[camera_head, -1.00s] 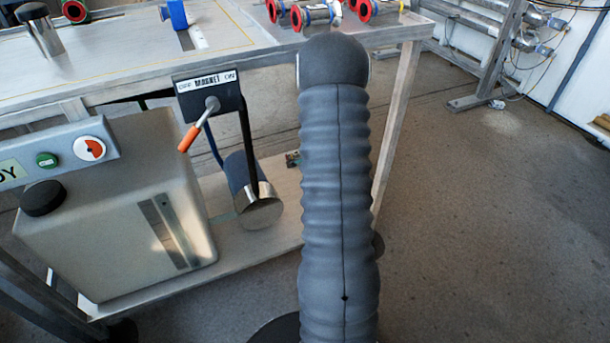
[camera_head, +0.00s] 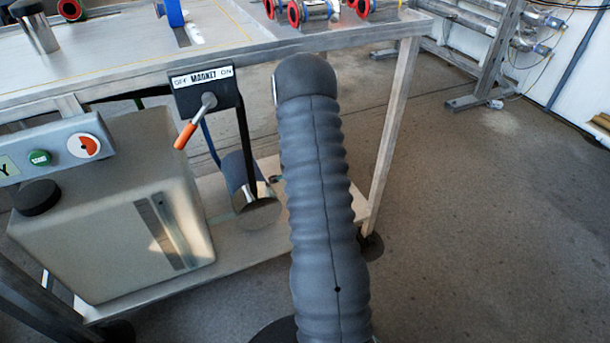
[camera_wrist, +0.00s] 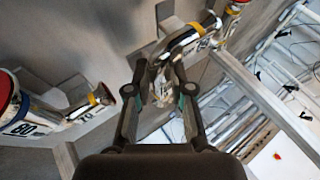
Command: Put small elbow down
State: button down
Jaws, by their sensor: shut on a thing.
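In the wrist view, my gripper (camera_wrist: 161,78) is shut on a small shiny metal elbow (camera_wrist: 164,82), which shows between the fingertips. A curved metal pipe part with a yellow-orange band (camera_wrist: 186,40) is just beyond the fingertips; I cannot tell whether it belongs to the held piece. The gripper is over a grey surface with darker grey rectangular patches (camera_wrist: 73,88). In the head view, my arm rises in front of the table (camera_head: 110,68), and neither gripper nor elbow is visible there.
A red-flanged pipe marked 80 (camera_wrist: 22,125) lies left in the wrist view. Several red-flanged fittings (camera_head: 315,12) sit at the table's back. A magnet switch box (camera_head: 206,90) with an orange-handled lever hangs at the front edge. A tank (camera_head: 115,225) stands below.

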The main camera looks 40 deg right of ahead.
jog(key=shift+f+b, duration=0.4)
jog(key=shift+b, duration=0.05)
jog(key=shift+f, duration=0.2)
jog(key=c, duration=1)
grip_release()
jog(key=shift+r+p, duration=0.4)
jog(key=shift+r, duration=0.15)
jog(key=p+v, duration=0.2)
jog(key=v, duration=1)
jog(key=shift+r, duration=0.15)
